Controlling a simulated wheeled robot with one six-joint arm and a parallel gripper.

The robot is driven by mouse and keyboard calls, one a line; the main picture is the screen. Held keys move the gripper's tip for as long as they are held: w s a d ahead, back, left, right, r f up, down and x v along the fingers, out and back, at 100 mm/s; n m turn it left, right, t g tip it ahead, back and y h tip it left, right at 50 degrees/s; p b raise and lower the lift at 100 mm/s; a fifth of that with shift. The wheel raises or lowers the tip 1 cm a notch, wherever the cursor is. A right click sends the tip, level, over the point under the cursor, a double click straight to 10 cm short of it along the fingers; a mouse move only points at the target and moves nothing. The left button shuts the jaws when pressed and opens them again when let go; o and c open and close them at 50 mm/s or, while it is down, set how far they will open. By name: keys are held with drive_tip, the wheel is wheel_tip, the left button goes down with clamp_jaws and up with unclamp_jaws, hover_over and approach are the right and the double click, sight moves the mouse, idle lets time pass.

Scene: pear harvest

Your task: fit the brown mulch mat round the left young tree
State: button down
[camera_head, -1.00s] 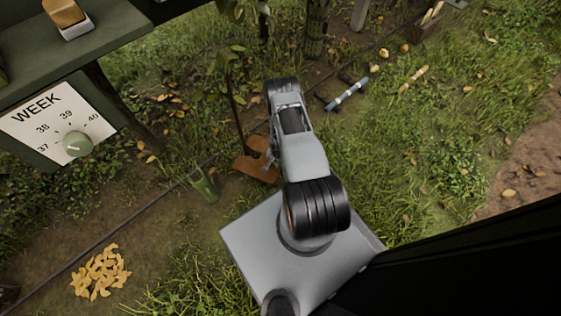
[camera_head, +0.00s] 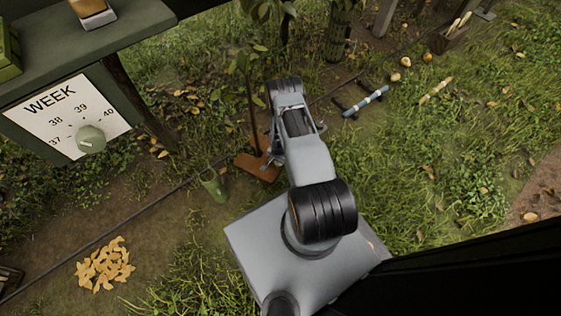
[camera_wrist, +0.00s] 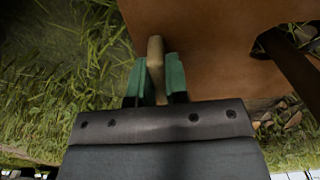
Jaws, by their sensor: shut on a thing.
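The brown mulch mat (camera_head: 247,162) is low at the foot of the left young tree (camera_head: 252,105), partly hidden by my arm in the head view. In the wrist view the mat (camera_wrist: 210,50) fills the upper middle, and the dark trunk (camera_wrist: 293,68) stands at a notch in its right part. I cannot tell whether the trunk is fully seated in the notch. My gripper (camera_wrist: 156,78) has green fingers shut on a pale wooden handle (camera_wrist: 155,55) at the mat's near edge. In the head view the fingers are mostly hidden by the arm.
A green cup-like object (camera_head: 214,186) stands just left of the mat. A dark hose (camera_head: 130,222) runs along the ground. A WEEK dial board (camera_head: 65,115) is at the left. A blue-white tool (camera_head: 366,101) lies in the grass at the right.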

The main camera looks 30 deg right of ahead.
drive_tip(key=shift+f+b, duration=2.3)
drive_tip(key=shift+f, duration=0.55)
drive_tip(key=shift+d, duration=0.1)
drive_tip(key=c, duration=1.1)
unclamp_jaws()
drive_tip(key=shift+o, duration=0.2)
drive_tip(key=shift+r+p, duration=2.2)
drive_tip(key=shift+r, duration=0.8)
drive_tip(key=shift+s+f, duration=0.1)
